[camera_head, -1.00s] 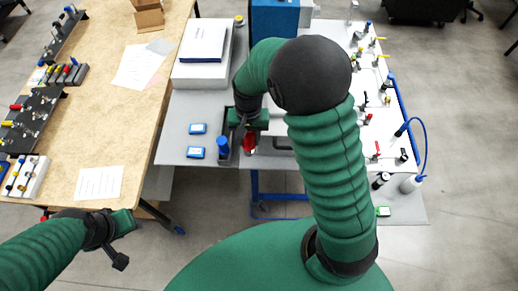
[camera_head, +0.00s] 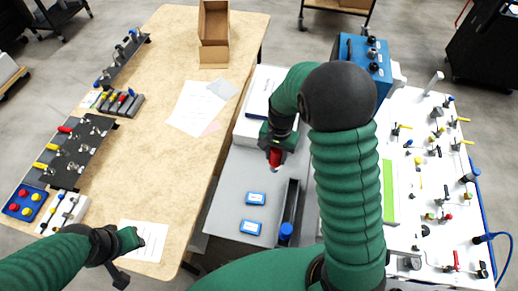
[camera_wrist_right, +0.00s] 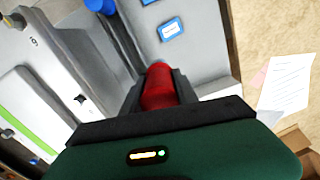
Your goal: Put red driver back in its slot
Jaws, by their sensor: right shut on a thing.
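The red driver (camera_head: 275,157) is in my right gripper (camera_head: 274,148), above the grey worktop near the white boxes. In the right wrist view its red handle (camera_wrist_right: 160,86) sits between the two dark fingers, which are shut on it. A grey block with several coloured driver handles (camera_head: 122,103) stands on the wooden table, far to the left of my right gripper. I cannot make out an empty slot in it. My left gripper (camera_head: 137,241) is low over the wooden table's near edge, by a paper; its fingers are too unclear to read.
A narrow dark tray (camera_head: 291,192) and a blue-capped item (camera_head: 286,232) lie on the grey worktop, beside two blue labelled boxes (camera_head: 256,198). A cardboard box (camera_head: 214,35) and papers (camera_head: 194,108) lie on the wooden table (camera_head: 165,150). A white panel with valves (camera_head: 430,150) is at right.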

